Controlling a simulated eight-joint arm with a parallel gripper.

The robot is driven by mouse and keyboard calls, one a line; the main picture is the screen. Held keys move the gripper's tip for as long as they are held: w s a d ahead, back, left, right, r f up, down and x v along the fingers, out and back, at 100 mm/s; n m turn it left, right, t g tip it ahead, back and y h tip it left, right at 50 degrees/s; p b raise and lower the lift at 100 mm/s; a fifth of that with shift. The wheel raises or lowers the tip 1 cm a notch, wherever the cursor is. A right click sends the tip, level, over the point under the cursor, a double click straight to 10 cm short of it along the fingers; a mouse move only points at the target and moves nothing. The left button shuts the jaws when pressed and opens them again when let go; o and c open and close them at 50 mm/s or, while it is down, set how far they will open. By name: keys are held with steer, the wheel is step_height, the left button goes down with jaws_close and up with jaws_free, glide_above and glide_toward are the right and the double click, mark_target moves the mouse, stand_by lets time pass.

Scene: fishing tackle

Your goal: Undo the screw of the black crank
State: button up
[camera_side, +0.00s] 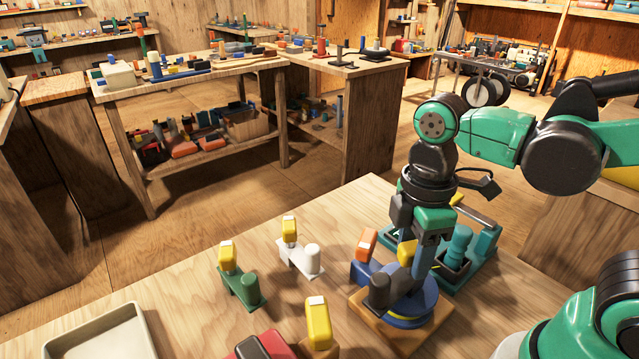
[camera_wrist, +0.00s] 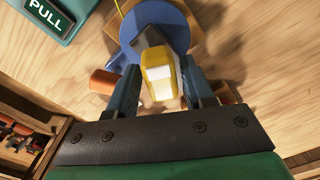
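A blue reel (camera_side: 418,306) sits on a wooden block. A dark knob (camera_side: 378,290), which looks like part of the black crank, stands at its near left side. A yellow screw head (camera_side: 405,253) with a pale top stands beside the knob. My gripper (camera_side: 422,268) points down over the reel. In the wrist view the yellow screw head (camera_wrist: 160,75) lies between my two fingers (camera_wrist: 161,80), close to both. I cannot tell whether they touch it. The crank's arm is mostly hidden.
An orange-topped piece (camera_side: 365,243) stands close left of the reel. Green (camera_side: 240,285) and white (camera_side: 300,260) cranks with yellow heads lie further left. A teal device (camera_side: 480,250) is behind my gripper. A red piece (camera_side: 270,347) and a tray (camera_side: 100,335) are in front.

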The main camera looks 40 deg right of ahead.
steer(key=o, duration=0.5)
steer(key=shift+r, duration=3.5)
